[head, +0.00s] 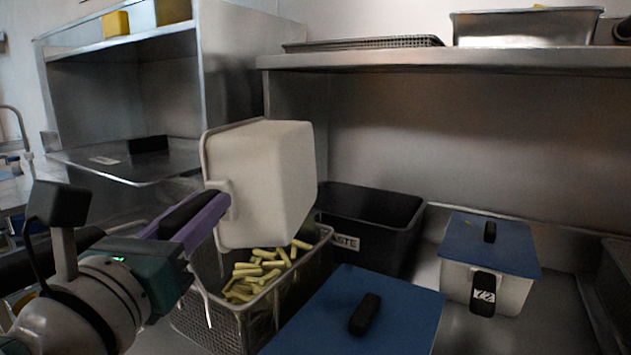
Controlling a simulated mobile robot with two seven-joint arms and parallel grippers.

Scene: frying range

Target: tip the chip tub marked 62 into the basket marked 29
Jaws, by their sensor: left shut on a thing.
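My left gripper (222,203) is shut on a whitish chip tub (268,185). The tub is tipped on its side above a wire mesh basket (208,326), with its open mouth facing left and away from me. Several yellow chips (262,268) lie in the basket beneath the tub. The tub's inside is hidden, and I see no number on the tub or the basket. My right gripper is out of view.
A black bin (372,212) labelled "WASTE" stands right of the basket. A blue-lidded tub (490,246) marked 72 stands further right. Another blue lid (358,318) is in front, close beside the basket. A steel shelf (440,60) overhangs the back.

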